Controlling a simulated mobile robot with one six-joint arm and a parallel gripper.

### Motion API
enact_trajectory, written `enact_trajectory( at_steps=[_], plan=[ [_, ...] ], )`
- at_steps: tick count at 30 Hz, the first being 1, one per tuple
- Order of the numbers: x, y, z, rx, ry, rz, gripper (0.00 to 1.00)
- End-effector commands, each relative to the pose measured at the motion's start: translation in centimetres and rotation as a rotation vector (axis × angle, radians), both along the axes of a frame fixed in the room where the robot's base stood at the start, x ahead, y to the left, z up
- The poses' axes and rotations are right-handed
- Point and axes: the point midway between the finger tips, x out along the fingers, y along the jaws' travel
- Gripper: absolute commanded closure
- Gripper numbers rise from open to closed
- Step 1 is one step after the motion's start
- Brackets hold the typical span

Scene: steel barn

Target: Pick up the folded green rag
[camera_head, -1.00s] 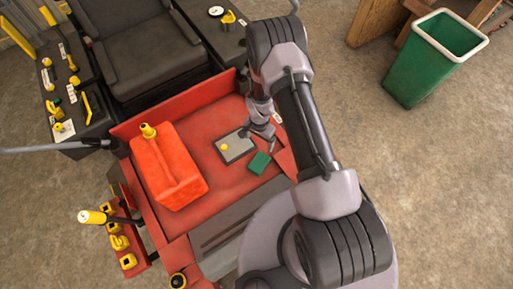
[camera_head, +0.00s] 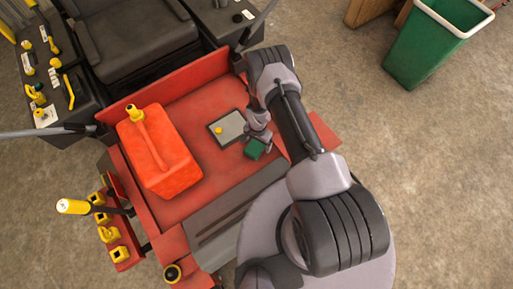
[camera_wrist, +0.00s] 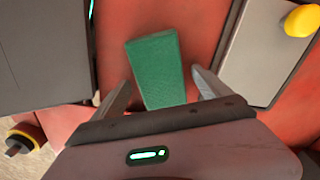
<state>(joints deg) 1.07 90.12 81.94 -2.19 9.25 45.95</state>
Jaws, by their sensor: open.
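The folded green rag (camera_head: 255,149) lies on the red floor of the vehicle platform, just below the grey plate in the head view. In the wrist view the rag (camera_wrist: 156,70) is a green block in the middle, with its near end between my fingertips. My gripper (camera_wrist: 158,82) is open, one finger on each side of the rag, with a gap on both sides. In the head view my gripper (camera_head: 256,141) is over the rag and partly covers it. Whether the fingers touch the floor cannot be told.
A grey plate with a yellow knob (camera_wrist: 300,20) lies close to my right finger. A red fuel can (camera_head: 160,155) stands left on the red platform (camera_head: 202,200). A black seat (camera_head: 125,45) is behind. A green bin (camera_head: 430,45) stands on the concrete floor at right.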

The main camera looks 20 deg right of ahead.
Motion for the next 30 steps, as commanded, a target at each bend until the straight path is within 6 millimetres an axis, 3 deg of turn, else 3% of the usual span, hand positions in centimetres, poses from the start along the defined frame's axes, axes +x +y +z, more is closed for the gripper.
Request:
enact_trajectory(
  at_steps=[3, 14, 20, 30],
  plan=[
    [0.1, 0.0, 0.3, 0.0, -0.001, 0.0, 0.13],
    [0.1, 0.0, 0.3, 0.0, -0.001, 0.0, 0.83],
    [0.1, 0.0, 0.6, 0.0, -0.001, 0.0, 0.86],
    [0.1, 0.0, 9.0, -0.001, -0.002, 0.0, 0.86]
  ],
)
